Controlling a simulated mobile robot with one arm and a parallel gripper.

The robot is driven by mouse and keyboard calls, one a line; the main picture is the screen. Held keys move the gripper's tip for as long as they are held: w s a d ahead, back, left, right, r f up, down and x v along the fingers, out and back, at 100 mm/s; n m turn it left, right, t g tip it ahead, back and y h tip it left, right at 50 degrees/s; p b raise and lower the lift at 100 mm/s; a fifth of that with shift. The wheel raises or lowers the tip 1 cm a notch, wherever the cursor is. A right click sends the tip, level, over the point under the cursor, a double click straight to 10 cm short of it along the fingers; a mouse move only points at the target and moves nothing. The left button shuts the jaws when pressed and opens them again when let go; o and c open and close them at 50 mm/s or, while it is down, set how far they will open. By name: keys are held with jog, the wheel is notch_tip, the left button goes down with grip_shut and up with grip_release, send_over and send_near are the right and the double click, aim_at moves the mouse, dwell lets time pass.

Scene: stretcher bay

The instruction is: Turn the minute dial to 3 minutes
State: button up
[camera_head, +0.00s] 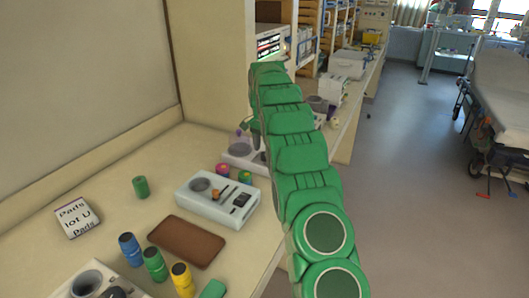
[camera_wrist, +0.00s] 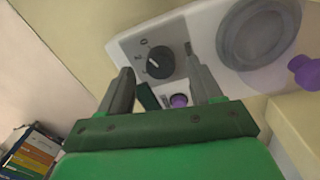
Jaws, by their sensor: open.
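The minute dial (camera_wrist: 160,62) is a black round knob on a pale device panel (camera_wrist: 200,38) in the wrist view. Small marks stand beside the knob, but its setting is too small to read for sure. My gripper (camera_wrist: 159,70) is open, with one grey finger to each side of the dial in the picture; I cannot tell whether either finger touches it. A purple button (camera_wrist: 179,100) sits below the dial. In the head view the pale device (camera_head: 239,160) is partly hidden behind my green arm, and the dial is not visible there.
A large grey disc (camera_wrist: 260,32) and a purple knob (camera_wrist: 304,72) sit right of the dial. On the bench, a second pale device (camera_head: 212,214), a brown pad (camera_head: 186,241), a labelled box (camera_head: 76,217) and several coloured cylinders stand in front. Open floor lies right.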

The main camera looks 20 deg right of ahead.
jog(key=shift+f, duration=1.25)
jog(key=c, duration=1)
jog(key=shift+c, duration=0.2)
